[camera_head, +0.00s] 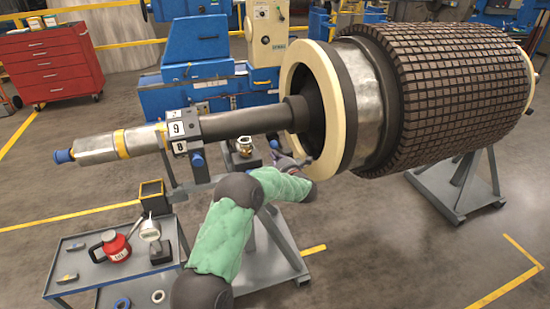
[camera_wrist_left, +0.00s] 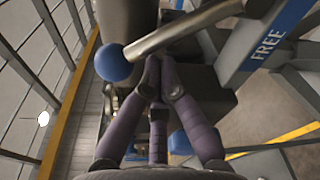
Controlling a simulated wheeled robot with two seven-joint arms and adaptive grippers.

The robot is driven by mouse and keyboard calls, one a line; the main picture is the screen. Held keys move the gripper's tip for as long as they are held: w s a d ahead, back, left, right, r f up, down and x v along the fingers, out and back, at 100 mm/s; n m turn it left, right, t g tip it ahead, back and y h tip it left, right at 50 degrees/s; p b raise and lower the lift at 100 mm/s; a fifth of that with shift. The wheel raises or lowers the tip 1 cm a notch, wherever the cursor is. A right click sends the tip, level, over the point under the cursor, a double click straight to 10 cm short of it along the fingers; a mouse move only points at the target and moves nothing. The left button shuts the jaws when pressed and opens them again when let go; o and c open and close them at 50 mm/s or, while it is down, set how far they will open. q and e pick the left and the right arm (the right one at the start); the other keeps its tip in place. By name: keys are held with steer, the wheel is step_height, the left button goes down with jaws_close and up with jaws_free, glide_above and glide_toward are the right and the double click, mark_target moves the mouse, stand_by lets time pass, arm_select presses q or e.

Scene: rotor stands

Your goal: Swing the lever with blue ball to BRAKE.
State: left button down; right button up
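The lever with the blue ball shows in the left wrist view: a blue ball (camera_wrist_left: 113,62) sits at the end of a grey metal rod (camera_wrist_left: 185,28) that runs to the upper right. A blue plate lettered FREE (camera_wrist_left: 268,45) is right of the rod. No BRAKE lettering can be made out. My left gripper (camera_wrist_left: 160,72) has its purple fingers drawn together, tips close beneath the rod and right of the ball. Whether they touch the rod is unclear. In the head view my left gripper (camera_head: 292,161) is beside the rotor stand, below the shaft. My right gripper is not in view.
The large rotor (camera_head: 445,85) and its cream ring (camera_head: 298,70) stand close above my left gripper. The shaft (camera_head: 245,121) passes over the stand. A cart (camera_head: 80,268) with a red can (camera_head: 116,245) is at lower left. Open floor lies at right.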

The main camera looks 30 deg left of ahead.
mark_target(279, 149)
arm_select(q)
steer(key=shift+w+d+r+m, duration=0.25)
steer(key=shift+r+m, duration=0.1)
steer(key=shift+m, duration=0.25)
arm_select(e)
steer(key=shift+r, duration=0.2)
arm_select(q)
steer(key=shift+w+d+r+m+y+p, duration=0.15)
steer(key=shift+w+d+r+m+p, duration=0.15)
steer(key=shift+m, duration=0.3)
steer(key=shift+w+d+r+m+y+p, duration=0.2)
steer(key=shift+w+r+m+p, duration=0.15)
steer(key=shift+m, duration=0.25)
steer(key=w+d+m+t+p, duration=0.1)
steer(key=w+d+m, duration=0.3)
steer(key=m, duration=0.5)
steer(key=shift+w+d+r+y, duration=0.35)
steer(key=shift+w+d, duration=0.05)
steer(key=shift+w, duration=0.35)
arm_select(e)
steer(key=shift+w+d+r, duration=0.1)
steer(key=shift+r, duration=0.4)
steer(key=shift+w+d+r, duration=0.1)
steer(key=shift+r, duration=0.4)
